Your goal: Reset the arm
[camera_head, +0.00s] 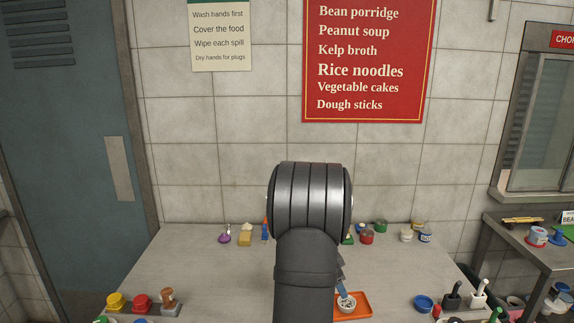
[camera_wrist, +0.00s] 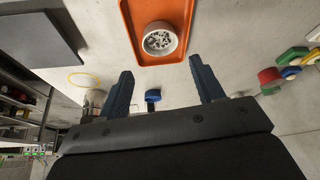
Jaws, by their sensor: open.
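My gripper (camera_wrist: 160,65) is open and empty in the wrist view, its two dark blue fingers spread wide apart. An orange tray (camera_wrist: 186,14) lies beyond the fingertips. A small white bowl (camera_wrist: 159,28) with speckled contents sits on it. In the head view, my dark arm stands in the middle and hides most of the gripper. The orange tray (camera_head: 362,304) and the bowl (camera_head: 346,297) show just right of the arm there.
On the grey table (camera_head: 215,275), a yellow sponge-like block (camera_head: 245,238) and a purple item (camera_head: 224,238) stand at the back left. A red pot (camera_head: 366,237) stands at the back right. A blue dish (camera_head: 423,303) is front right. The table's left-middle is clear.

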